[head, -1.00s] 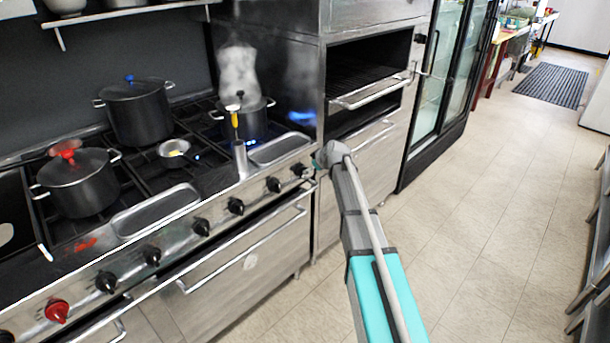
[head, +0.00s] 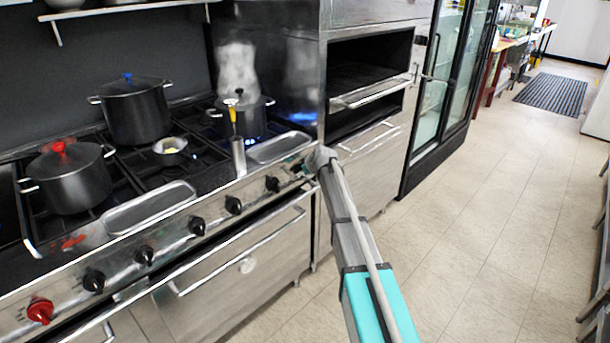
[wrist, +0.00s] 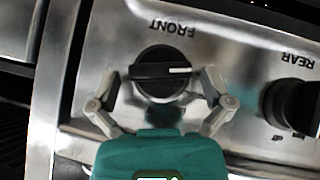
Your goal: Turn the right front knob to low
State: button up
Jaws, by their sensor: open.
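The front knob (wrist: 152,73) is black with a white pointer line, below the label FRONT, which appears upside down in the wrist view. The line points to the right in that picture, roughly level. My gripper (wrist: 163,80) is open, with one finger on each side of this knob; I cannot tell whether they touch it. In the head view my gripper (head: 312,163) is at the right end of the stove's control panel (head: 218,232) and mostly hides the knob there.
The rear knob (wrist: 293,104) is close beside my gripper. An oven handle (head: 240,250) runs below.

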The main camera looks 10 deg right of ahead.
jog(key=shift+w+f, duration=0.1)
dwell(0.3)
jog(key=c, duration=0.9)
jog(key=shift+d, duration=0.4)
jog(key=shift+c, duration=0.6)
jog(key=shift+a, duration=0.25)
